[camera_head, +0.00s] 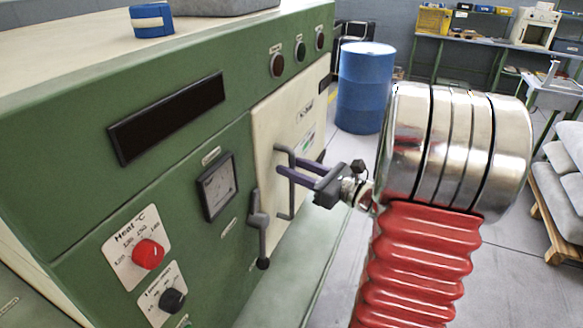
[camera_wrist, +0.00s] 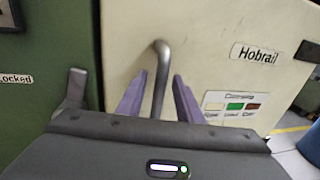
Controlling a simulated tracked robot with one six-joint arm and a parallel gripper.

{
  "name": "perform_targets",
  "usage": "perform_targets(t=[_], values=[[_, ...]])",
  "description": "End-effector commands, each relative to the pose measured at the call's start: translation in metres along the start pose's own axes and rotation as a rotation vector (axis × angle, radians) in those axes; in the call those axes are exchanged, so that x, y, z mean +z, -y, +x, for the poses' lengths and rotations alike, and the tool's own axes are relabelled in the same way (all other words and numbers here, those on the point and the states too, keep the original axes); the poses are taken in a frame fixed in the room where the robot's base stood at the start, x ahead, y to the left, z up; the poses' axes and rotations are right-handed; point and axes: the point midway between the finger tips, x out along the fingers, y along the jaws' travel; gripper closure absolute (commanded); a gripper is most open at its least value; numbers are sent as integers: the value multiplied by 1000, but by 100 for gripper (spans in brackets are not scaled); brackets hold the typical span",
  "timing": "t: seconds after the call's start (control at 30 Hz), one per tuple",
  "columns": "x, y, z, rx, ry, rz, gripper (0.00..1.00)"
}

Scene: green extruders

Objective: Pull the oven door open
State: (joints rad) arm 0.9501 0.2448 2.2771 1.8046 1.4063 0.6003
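The cream oven door (camera_head: 285,112) is set in the front of the green machine and looks shut. It also shows in the wrist view (camera_wrist: 200,40), labelled "Hobrail". A grey bar handle (camera_head: 291,208) stands upright on the door. My gripper (camera_head: 281,162) reaches it from the right with two purple fingers. In the wrist view, my gripper (camera_wrist: 156,88) is open, with one finger on each side of the handle (camera_wrist: 159,75) and gaps between them. A grey latch lever (camera_head: 258,228) hangs down at the door's left edge; its upper part shows in the wrist view (camera_wrist: 74,88).
A red knob (camera_head: 148,254), a black knob (camera_head: 173,300) and a gauge (camera_head: 217,187) are left of the door. A blue barrel (camera_head: 364,88) stands behind my arm. A workbench (camera_head: 480,42) is at the back right. Grey floor is clear between them.

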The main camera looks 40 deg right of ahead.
Motion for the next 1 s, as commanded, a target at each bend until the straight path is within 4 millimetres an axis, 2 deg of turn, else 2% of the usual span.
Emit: perform_targets(t=[0.37,0.8,1.0], values=[[0,0,4,0,0,0,68],[0,0,4,0,0,0,98],[0,0,4,0,0,0,100]])
